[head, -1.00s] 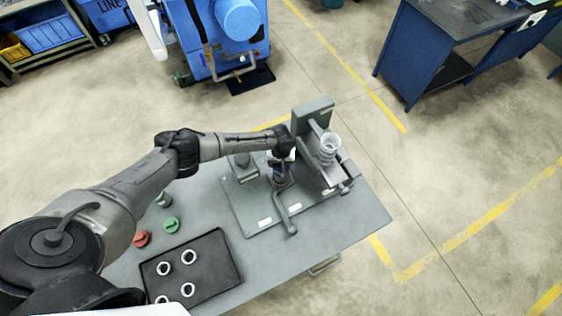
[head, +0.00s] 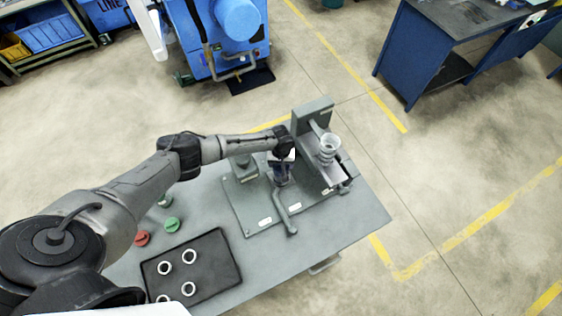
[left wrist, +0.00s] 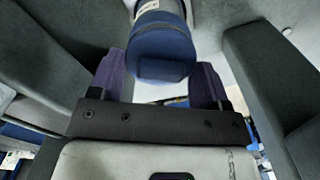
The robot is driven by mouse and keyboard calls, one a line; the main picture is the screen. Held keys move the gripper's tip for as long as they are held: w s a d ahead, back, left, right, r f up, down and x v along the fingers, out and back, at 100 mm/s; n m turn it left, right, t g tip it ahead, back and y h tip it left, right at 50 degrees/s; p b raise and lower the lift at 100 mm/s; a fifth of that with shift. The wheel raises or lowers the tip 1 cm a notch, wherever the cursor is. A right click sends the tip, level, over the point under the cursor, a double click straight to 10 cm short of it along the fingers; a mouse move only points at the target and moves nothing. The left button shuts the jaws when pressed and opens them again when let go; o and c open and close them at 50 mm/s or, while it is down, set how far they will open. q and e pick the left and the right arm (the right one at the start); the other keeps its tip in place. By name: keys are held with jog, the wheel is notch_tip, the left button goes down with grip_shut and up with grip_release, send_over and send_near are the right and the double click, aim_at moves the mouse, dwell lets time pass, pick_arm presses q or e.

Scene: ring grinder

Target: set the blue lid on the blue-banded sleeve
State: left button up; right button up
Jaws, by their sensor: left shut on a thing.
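My left gripper (head: 282,162) is over the grey fixture on the table and points down. In the left wrist view its two purple-grey fingers (left wrist: 160,82) are shut on the blue lid (left wrist: 162,68), which has a flat raised grip. Directly beyond the lid in that view is a grey cylindrical part with a pale label, likely the blue-banded sleeve (left wrist: 158,5). Lid and sleeve line up closely; I cannot tell whether the lid is fully seated. In the head view a dark blue part (head: 281,177) shows below the gripper, partly hidden. My right gripper is not in view.
A grey upright (head: 312,116) and a clear ringed cup (head: 328,147) stand close right of the gripper. A lever (head: 287,212) reaches forward. A red lid (head: 142,239), a green lid (head: 172,224) and a black tray (head: 226,262) with white rings lie at left front.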

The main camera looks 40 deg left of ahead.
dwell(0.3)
pick_arm(q)
jog(key=o, duration=0.7)
jog(key=shift+o, duration=1.3)
jog(key=shift+r+p, duration=0.6)
jog(key=shift+p, duration=0.1)
jog(key=shift+r+p, duration=1.85)
jog(key=shift+p, duration=0.05)
jog(key=shift+r, duration=1.05)
